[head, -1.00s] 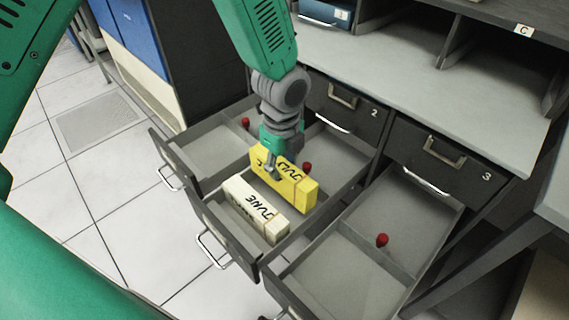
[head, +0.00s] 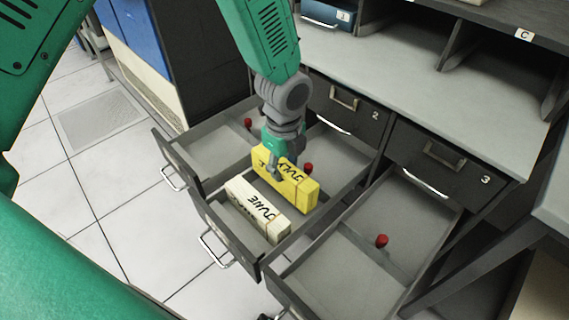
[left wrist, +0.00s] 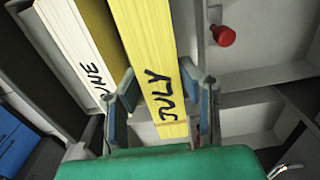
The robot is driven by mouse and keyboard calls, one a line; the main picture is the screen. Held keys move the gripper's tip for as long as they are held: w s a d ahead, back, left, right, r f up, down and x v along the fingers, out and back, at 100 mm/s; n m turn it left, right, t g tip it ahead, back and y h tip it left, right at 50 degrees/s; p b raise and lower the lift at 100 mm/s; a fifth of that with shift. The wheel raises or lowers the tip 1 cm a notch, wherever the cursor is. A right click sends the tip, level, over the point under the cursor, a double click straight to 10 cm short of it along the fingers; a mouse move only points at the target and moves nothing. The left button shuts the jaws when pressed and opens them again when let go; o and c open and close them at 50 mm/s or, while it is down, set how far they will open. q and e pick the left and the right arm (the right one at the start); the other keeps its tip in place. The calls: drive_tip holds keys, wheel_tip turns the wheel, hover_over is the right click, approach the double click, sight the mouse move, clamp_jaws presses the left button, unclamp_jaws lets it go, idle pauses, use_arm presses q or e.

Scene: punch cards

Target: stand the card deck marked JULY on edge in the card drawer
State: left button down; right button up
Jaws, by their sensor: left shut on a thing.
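The yellow card deck marked JULY (head: 296,187) is in the middle open card drawer (head: 350,168), on edge beside the cream deck marked JUNE (head: 258,209). My left gripper (head: 273,170) is shut on the JULY deck near its left end. In the left wrist view the JULY deck (left wrist: 150,50) passes between the two fingers (left wrist: 160,100), and the JUNE deck (left wrist: 80,45) is just to its left. Whether the JULY deck's lower edge touches the drawer floor is hidden. My right gripper is not in view.
A red knob (head: 308,168) stands behind the JULY deck; it shows in the left wrist view (left wrist: 223,35). Open drawers lie on either side, the left with a red knob (head: 248,122), the right with another (head: 381,241). The desk top (head: 400,80) is clear.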

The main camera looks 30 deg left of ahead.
use_arm(q)
drive_tip(key=shift+d, duration=0.1)
idle(0.3)
drive_tip(key=shift+f+b, duration=0.85)
drive_tip(key=shift+f, duration=1.45)
drive_tip(key=c, duration=1)
unclamp_jaws()
drive_tip(key=shift+r, duration=0.35)
wheel_tip(320, 180, up, 11)
drive_tip(key=shift+d+r, duration=0.1)
